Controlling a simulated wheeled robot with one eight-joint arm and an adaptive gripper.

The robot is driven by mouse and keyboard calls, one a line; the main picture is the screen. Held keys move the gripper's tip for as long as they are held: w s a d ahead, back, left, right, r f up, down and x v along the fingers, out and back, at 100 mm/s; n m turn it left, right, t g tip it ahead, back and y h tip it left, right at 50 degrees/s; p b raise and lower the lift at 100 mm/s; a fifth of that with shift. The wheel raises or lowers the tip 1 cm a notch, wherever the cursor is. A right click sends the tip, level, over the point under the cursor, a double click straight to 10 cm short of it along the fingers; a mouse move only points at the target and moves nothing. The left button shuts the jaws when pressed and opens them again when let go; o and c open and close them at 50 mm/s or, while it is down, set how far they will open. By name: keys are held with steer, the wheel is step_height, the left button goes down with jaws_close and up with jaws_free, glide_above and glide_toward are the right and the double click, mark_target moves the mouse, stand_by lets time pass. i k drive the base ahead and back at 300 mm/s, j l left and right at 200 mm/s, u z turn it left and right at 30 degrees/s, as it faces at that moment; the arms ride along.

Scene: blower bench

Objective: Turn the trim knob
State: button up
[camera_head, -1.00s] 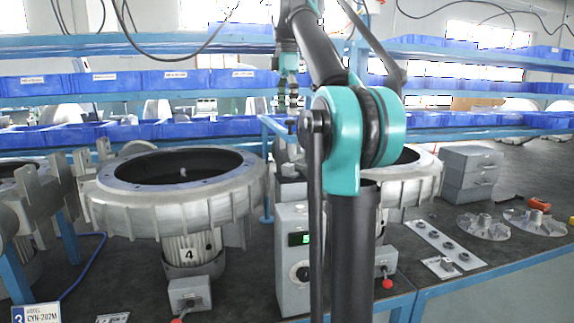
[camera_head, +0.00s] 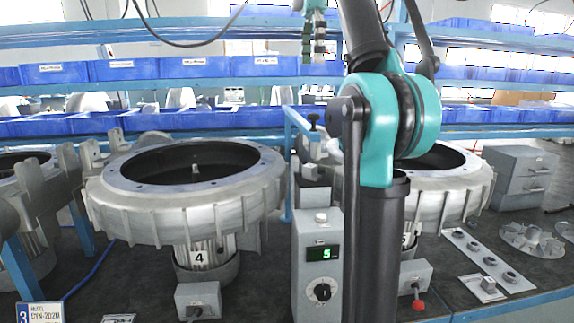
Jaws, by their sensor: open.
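The trim knob (camera_head: 322,292) is a black round dial with a pale pointer mark on the front of a grey upright control box (camera_head: 304,262). A small display (camera_head: 322,253) above it shows a green 5. A pale round button (camera_head: 321,217) is on top of the box. My gripper (camera_head: 313,55) is small and distant at the top of the head view, above and well apart from the knob. It is open, and nothing shows between its fingers. My dark and teal arm stands just right of the box and covers its right edge.
A large round blower housing (camera_head: 180,215) stands left of the box, and another (camera_head: 455,200) is partly behind my arm. Small switch boxes (camera_head: 198,298) sit on the bench. Grey drawers (camera_head: 521,177), a plate with several fittings (camera_head: 487,262) and blue shelf bins (camera_head: 205,67) are around.

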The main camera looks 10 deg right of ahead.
mark_target(323, 292)
steer(key=k, duration=1)
